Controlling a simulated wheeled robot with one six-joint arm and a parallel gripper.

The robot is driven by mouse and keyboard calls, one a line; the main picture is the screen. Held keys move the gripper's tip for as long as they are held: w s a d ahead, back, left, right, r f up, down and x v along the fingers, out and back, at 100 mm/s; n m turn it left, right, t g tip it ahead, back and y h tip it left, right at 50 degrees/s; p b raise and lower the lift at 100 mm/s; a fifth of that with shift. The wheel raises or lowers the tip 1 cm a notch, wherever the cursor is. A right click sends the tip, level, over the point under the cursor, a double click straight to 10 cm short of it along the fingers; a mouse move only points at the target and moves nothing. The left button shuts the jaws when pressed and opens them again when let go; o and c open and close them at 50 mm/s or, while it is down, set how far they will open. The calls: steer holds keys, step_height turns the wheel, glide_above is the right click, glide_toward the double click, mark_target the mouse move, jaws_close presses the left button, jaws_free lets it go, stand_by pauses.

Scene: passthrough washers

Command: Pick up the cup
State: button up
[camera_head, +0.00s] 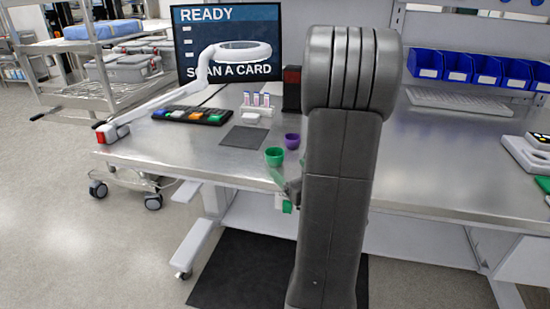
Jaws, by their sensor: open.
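A green cup (274,157) stands upright near the front edge of the steel table, left of my arm. A small purple cup (292,141) stands just behind it to the right. My gripper (282,192) shows only in part, low in front of the table edge, with green finger parts. It is open, below and slightly right of the green cup and apart from it. My thick grey arm hides the rest of the gripper and the table behind it.
A dark pad (244,139), a tube rack (257,107) and a keyboard (191,115) lie left of the cups. A white ring lamp (236,55) arches before the screen (225,28). Blue bins (470,70) line the back right.

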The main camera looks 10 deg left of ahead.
mark_target(280, 157)
steer(key=p+x, duration=0.1)
steer(key=x, duration=0.7)
steer(key=shift+w+r, duration=0.2)
steer(key=shift+w, duration=0.05)
steer(key=shift+c, duration=0.2)
steer(key=c, duration=1)
